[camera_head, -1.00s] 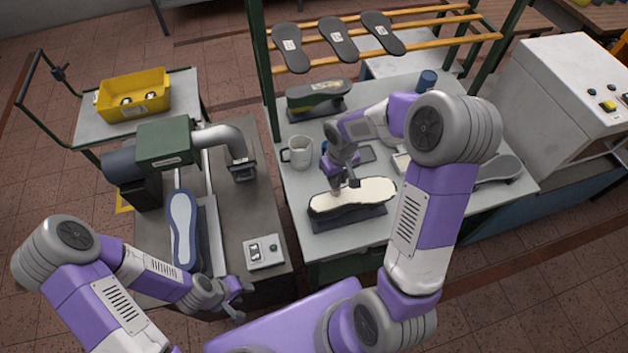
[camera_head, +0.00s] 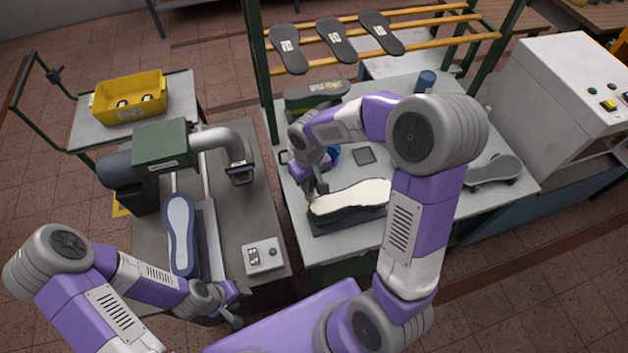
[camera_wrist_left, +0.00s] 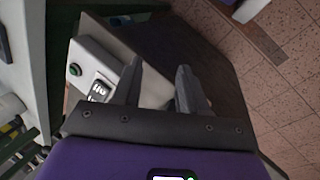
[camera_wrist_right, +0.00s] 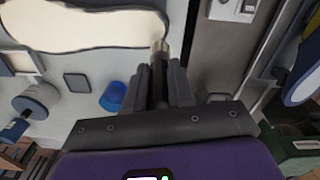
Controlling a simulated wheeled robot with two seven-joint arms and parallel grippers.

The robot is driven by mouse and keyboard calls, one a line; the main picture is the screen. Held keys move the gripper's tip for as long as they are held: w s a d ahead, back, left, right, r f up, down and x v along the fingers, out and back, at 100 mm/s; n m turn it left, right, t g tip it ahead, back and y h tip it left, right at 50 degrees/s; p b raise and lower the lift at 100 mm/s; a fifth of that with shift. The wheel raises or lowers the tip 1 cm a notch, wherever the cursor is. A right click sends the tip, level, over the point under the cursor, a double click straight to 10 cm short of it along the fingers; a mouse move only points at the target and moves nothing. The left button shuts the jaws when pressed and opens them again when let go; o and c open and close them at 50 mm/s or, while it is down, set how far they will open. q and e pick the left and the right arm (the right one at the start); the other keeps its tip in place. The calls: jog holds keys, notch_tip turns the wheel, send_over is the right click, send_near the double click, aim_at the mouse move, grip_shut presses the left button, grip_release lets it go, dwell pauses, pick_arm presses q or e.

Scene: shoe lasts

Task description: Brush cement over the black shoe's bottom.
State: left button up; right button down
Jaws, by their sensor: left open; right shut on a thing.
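The black shoe (camera_head: 350,197) lies bottom up on a dark stand on the grey right-hand table. Its bottom is almost wholly cream-coloured in the head view and also shows in the right wrist view (camera_wrist_right: 75,25). My right gripper (camera_head: 318,190) is at the shoe's left end. It is shut on a brush, whose tip (camera_wrist_right: 160,47) shows past the fingers at the cream area's edge; I cannot tell whether it touches. My left gripper (camera_head: 236,304) is open and empty, low at the front of the left bench; its fingers show in the left wrist view (camera_wrist_left: 158,85).
A blue pot (camera_head: 333,155) stands behind the shoe, partly hidden by my right arm. A control box (camera_head: 263,256) and a blue-edged pale sole (camera_head: 181,230) are on the left bench by a green machine (camera_head: 165,143).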

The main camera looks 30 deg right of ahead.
jog(key=shift+s+r+p, duration=0.2)
jog(key=shift+r+p, duration=0.3)
jog(key=shift+r, duration=0.45)
jog(key=shift+r+p, duration=1.45)
jog(key=shift+r, duration=0.55)
